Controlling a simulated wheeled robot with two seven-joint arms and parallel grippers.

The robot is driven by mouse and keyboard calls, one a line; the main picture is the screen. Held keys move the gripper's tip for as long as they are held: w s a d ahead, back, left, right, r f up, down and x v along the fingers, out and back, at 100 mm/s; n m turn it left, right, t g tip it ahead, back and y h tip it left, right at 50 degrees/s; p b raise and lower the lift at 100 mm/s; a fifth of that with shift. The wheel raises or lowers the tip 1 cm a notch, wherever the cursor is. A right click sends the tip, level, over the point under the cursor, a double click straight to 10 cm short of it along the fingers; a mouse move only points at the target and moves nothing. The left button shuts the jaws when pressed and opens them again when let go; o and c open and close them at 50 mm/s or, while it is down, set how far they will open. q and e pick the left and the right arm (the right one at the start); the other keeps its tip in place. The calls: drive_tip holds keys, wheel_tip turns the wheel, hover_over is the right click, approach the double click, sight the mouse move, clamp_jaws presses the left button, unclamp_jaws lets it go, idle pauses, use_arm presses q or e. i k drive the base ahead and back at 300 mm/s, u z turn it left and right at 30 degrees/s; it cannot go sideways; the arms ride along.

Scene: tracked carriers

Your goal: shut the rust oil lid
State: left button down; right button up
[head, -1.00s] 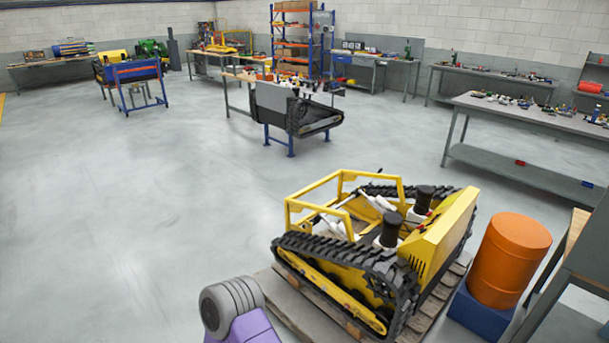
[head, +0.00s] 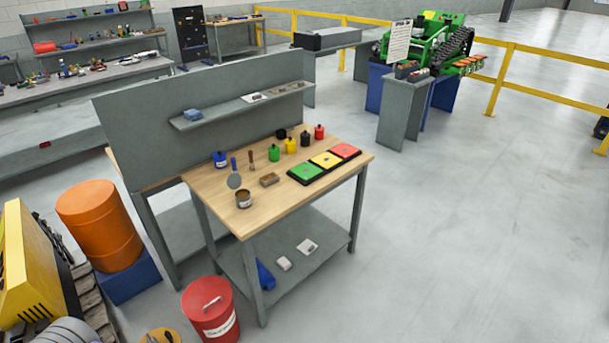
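I cannot read a label that names rust oil. A red can (head: 208,318) with a closed-looking top, a pale handle and a white label stands on the floor at the bottom. An orange-brown drum (head: 100,228) stands upright on a blue base (head: 128,280) at the left. Small blue (head: 220,159), green (head: 273,153), yellow (head: 291,145), dark (head: 305,139) and red (head: 319,132) containers stand on the workbench, too small to tell their lids. An open-looking brown tin (head: 244,199) is at its front left. Neither gripper shows.
The wooden-topped workbench (head: 325,185) has a grey back panel (head: 140,120) and a lower shelf. A green, yellow and red tray (head: 326,163) lies on top. A yellow tracked carrier (head: 28,270) is at the left edge.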

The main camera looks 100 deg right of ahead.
sight(234, 180)
drive_tip(key=z, duration=2.95)
drive_tip(key=i, duration=0.55)
